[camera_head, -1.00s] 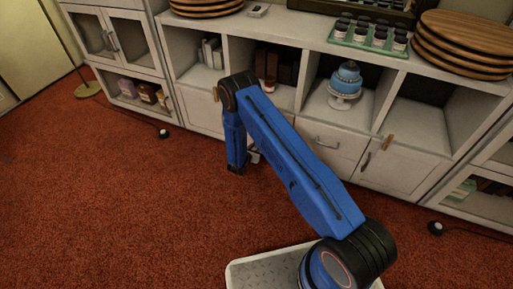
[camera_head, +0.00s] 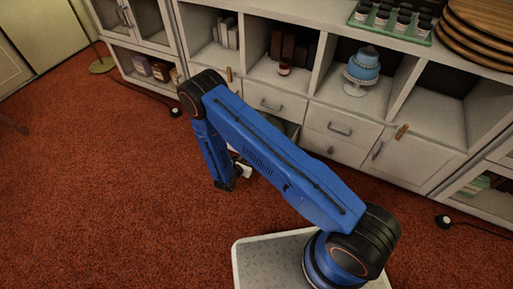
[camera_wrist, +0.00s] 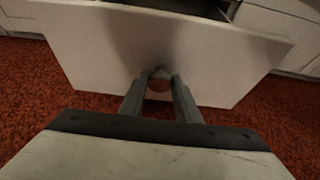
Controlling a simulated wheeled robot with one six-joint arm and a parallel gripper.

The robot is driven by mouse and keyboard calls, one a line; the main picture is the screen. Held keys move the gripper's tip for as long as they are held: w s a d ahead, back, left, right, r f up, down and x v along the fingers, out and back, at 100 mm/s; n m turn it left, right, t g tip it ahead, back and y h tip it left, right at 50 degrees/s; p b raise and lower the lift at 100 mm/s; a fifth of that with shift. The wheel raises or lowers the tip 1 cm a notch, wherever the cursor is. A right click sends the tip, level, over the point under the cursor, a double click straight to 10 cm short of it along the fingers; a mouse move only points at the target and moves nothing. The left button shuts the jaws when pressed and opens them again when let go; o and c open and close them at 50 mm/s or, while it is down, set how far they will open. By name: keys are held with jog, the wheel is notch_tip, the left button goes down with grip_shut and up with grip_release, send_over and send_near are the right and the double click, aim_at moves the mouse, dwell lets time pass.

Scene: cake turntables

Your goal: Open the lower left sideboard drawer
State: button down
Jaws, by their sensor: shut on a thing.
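The lower left drawer front (camera_wrist: 225,55) fills the upper part of the wrist view. It stands out from the sideboard, and a dark gap shows behind its top edge. My gripper (camera_wrist: 160,88) is shut on the drawer's handle (camera_wrist: 160,74), a small rounded piece between the two fingers. In the head view my gripper (camera_head: 243,171) is low above the carpet in front of the sideboard (camera_head: 315,110). My blue arm hides most of the open drawer there. An upper drawer (camera_head: 277,101) above it is closed.
A closed drawer (camera_head: 343,128) and a cupboard door (camera_head: 408,158) lie to the right. A cake stand (camera_head: 354,88) with a blue cake sits in an open shelf. Red carpet (camera_head: 110,200) is clear at the left. A small dark object with a cord (camera_head: 174,111) lies on the floor.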

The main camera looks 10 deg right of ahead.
jog(key=shift+s+a, duration=0.55)
jog(key=shift+s, duration=0.25)
jog(key=shift+s+a, duration=0.6)
jog(key=shift+s, duration=0.2)
jog(key=shift+s+a, duration=0.55)
jog(key=shift+s, duration=0.25)
jog(key=c, duration=1.4)
grip_release()
jog(key=shift+o, duration=0.2)
jog(key=v, duration=1.7)
jog(key=shift+s+a, duration=0.2)
